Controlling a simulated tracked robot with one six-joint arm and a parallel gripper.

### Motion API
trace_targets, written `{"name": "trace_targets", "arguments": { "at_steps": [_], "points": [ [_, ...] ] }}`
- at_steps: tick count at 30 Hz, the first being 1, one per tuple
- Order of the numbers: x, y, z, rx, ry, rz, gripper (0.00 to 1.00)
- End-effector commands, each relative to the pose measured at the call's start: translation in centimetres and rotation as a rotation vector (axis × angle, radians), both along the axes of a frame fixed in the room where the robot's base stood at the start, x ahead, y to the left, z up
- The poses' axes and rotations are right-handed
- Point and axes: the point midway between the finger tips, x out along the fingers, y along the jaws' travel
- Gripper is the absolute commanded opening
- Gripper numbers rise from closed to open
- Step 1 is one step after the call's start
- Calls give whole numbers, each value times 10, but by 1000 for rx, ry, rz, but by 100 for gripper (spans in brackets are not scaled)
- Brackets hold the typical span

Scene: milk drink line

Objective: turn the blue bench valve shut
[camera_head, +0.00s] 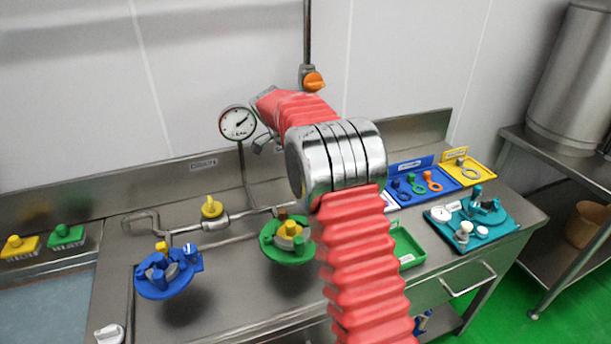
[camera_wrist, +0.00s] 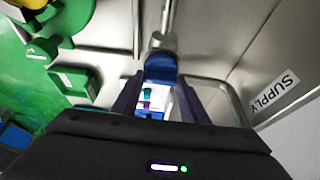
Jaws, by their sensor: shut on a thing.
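The blue valve handle (camera_wrist: 161,66) shows in the wrist view on a steel pipe fitting (camera_wrist: 162,41), between my fingertips. My gripper (camera_wrist: 160,79) is shut on this handle, with one dark finger on each side. Its lower part and how far it is turned are hard to make out. In the head view my own red arm and its silver joint cover the gripper, and I cannot make out the blue valve there.
A yellow valve handle (camera_head: 211,208) sits on the bench pipe. A blue round fixture (camera_head: 168,273) and a green one (camera_head: 288,243) stand in front. A gauge (camera_head: 238,123) and an orange valve (camera_head: 313,81) are behind. A teal tray (camera_head: 480,236) lies right.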

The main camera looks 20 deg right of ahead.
Motion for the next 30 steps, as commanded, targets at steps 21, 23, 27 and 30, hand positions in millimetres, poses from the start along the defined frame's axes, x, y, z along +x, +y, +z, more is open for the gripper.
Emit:
{"name": "trace_targets", "arguments": {
  "at_steps": [21, 23, 27, 30],
  "points": [
    [1, 3, 7, 1, -3, 1, 59],
    [1, 6, 13, 1, -4, 2, 59],
    [1, 13, 31, 1, -5, 2, 59],
    [2, 20, 47, 1, -4, 1, 59]
  ]
}}
